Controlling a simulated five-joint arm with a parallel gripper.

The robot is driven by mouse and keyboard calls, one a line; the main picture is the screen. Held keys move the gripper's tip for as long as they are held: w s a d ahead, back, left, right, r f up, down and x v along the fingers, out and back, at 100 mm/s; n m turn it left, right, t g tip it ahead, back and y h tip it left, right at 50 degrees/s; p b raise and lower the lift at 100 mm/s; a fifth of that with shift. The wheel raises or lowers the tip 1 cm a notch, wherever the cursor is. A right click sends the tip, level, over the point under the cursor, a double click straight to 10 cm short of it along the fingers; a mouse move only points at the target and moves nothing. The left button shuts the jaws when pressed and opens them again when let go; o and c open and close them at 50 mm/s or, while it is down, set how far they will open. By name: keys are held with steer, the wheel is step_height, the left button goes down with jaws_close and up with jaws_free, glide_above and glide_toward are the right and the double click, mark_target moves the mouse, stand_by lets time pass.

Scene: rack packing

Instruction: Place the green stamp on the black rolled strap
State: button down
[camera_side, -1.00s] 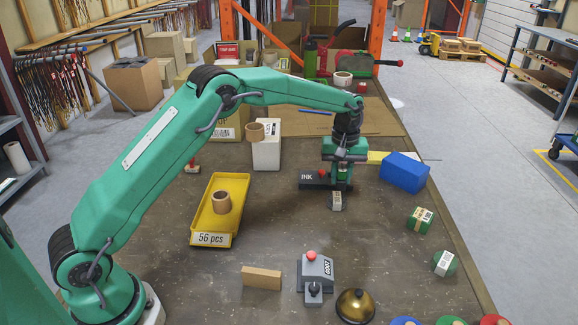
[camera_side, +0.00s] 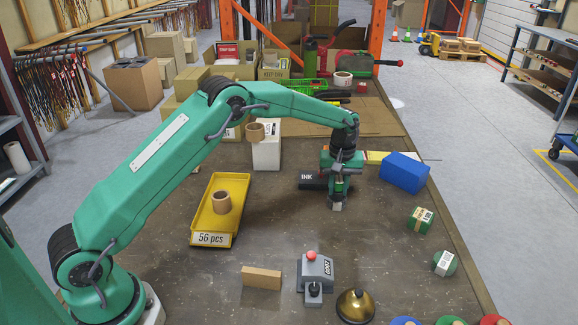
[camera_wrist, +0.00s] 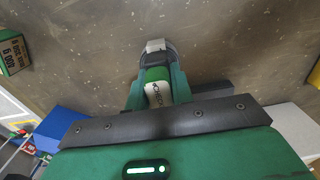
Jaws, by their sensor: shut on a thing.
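My gripper (camera_side: 338,192) points down, shut on the green stamp. In the wrist view my gripper (camera_wrist: 157,92) has one finger on each side of the green stamp (camera_wrist: 157,88), which carries a white label with dark lettering. The black rolled strap (camera_wrist: 170,56), with a pale label, shows just past the stamp's end. In the side view only the strap's whitish label (camera_side: 337,206) shows clearly, directly below the fingers. The stamp's lower end is hidden, so I cannot tell whether it touches the strap.
A black ink pad (camera_side: 308,186) lies just behind my gripper. A yellow tray (camera_side: 206,226) holds a tape roll. A grey counter (camera_side: 315,277) and a brass bell (camera_side: 355,305) stand in front.

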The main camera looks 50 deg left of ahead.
mark_target(339, 178)
steer(key=shift+f, duration=0.15)
steer(key=c, duration=1.2)
jaws_free()
step_height(339, 178, up, 12)
steer(key=shift+f, duration=0.1)
steer(key=shift+r, duration=0.3)
